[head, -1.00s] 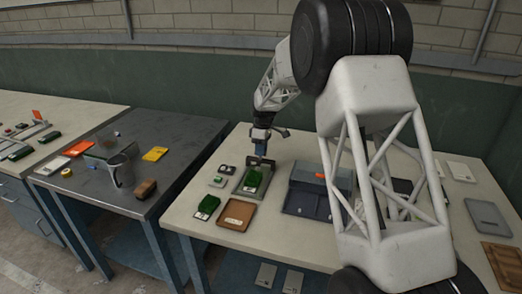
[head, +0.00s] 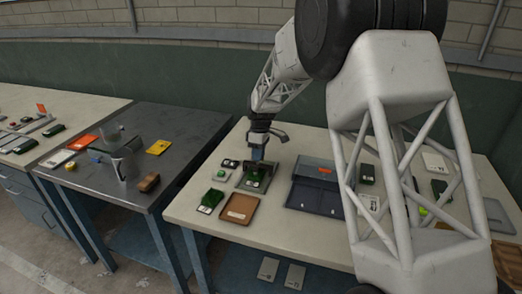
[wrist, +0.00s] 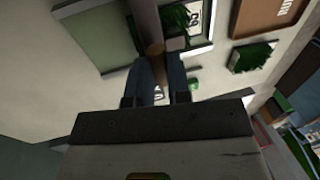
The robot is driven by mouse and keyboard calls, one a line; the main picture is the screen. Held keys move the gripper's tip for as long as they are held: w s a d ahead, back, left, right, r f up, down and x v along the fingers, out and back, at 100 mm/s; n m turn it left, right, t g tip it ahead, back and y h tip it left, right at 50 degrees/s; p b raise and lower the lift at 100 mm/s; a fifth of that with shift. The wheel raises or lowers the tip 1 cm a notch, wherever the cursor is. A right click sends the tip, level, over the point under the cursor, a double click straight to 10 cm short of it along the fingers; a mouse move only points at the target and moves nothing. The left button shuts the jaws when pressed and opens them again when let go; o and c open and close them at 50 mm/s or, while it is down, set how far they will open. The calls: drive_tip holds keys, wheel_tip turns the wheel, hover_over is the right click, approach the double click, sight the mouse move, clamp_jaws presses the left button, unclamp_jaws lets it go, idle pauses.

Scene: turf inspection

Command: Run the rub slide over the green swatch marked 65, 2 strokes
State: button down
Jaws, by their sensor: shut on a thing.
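My gripper (head: 257,160) is low over the grey tray (head: 239,183) on the pale bench. In the wrist view, its fingers (wrist: 163,82) are shut on the rub slide, which shows as a brown, rounded end (wrist: 155,48) just beyond the fingertips. The green swatch marked 65 (wrist: 178,17) lies in a dark-rimmed frame beside the slide, its white label (wrist: 195,15) facing up. In the head view this swatch (head: 254,182) sits in the grey tray, partly hidden by my gripper. I cannot tell whether the slide touches the turf.
Another green swatch (head: 211,199) lies to the left, near the brown tray (head: 239,209). A blue-grey box (head: 314,197) stands close on the right. Small items lie left of the grey tray.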

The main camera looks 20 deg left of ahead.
drive_tip(key=shift+s, duration=2.55)
drive_tip(key=c, duration=1.1)
unclamp_jaws()
drive_tip(key=shift+r, duration=0.1)
drive_tip(key=r, duration=0.2)
drive_tip(key=w+r, duration=0.1)
drive_tip(key=r, duration=0.4)
drive_tip(key=shift+w+r, duration=0.25)
drive_tip(key=shift+d, duration=0.1)
